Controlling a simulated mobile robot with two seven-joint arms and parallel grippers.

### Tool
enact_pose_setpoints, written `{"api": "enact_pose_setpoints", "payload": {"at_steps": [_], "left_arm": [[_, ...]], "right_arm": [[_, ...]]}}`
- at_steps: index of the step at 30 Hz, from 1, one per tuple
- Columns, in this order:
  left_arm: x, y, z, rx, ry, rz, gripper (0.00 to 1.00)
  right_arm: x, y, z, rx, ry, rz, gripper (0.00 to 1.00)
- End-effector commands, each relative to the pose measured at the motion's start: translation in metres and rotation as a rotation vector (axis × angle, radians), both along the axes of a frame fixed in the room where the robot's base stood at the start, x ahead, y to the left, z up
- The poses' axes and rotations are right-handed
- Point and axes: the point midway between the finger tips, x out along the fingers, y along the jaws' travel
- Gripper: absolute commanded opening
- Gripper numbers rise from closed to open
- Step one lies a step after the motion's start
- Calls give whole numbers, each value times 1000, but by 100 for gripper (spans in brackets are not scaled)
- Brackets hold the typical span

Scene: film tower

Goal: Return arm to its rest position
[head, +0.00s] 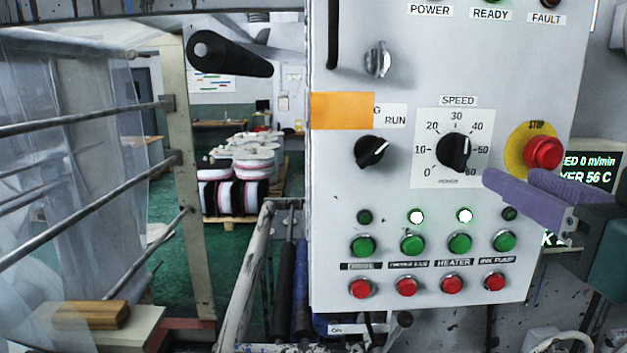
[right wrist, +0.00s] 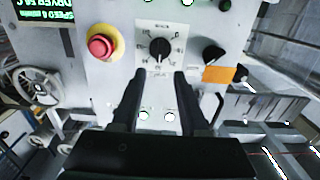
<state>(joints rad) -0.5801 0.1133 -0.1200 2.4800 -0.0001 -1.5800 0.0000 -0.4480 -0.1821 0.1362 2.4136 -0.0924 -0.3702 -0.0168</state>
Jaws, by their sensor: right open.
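My right gripper (head: 505,180) comes in from the right edge of the head view, in front of the control panel's lower right side and just below the red STOP button (head: 543,153). Its fingers are purple there. In the right wrist view the gripper (right wrist: 160,76) is open, with two dark fingers apart and nothing between them. The black speed knob (head: 453,152) shows beyond the fingertips in the wrist view (right wrist: 161,49). I cannot tell whether a finger touches the panel. My left gripper is not in view.
The grey control panel (head: 340,225) fills the middle, with a RUN switch (head: 371,152), green and red buttons and two lit lamps. A black lever (head: 230,55) and film rollers (head: 85,118) are left. A wooden block (head: 92,314) lies lower left. A display (head: 594,165) is behind the gripper.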

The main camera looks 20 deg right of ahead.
Motion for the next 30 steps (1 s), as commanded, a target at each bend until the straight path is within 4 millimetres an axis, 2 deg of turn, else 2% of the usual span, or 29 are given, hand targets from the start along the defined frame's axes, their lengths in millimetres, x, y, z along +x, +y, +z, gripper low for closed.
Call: {"api": "enact_pose_setpoints", "payload": {"at_steps": [2, 4, 8, 11, 12, 15, 18, 21, 30], "left_arm": [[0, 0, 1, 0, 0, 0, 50], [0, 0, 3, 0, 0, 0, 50], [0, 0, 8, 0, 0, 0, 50], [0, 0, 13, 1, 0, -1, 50], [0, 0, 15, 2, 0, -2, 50], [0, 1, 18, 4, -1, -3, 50], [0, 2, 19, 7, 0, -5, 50], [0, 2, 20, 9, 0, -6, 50], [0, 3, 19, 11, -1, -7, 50]], "right_arm": [[0, 2, -4, 3, 21, 7, 44], [-1, 8, -16, 12, 87, 31, 44], [-15, 32, -65, 39, 360, 120, 44], [-46, 52, -111, 50, 636, 199, 44], [-63, 59, -127, 50, 744, 226, 44], [-106, 70, -157, 39, 984, 279, 44], [-141, 73, -172, 25, 1155, 310, 44], [-160, 74, -179, 16, 1247, 324, 44], [-165, 74, -181, 15, 1270, 326, 44]]}}
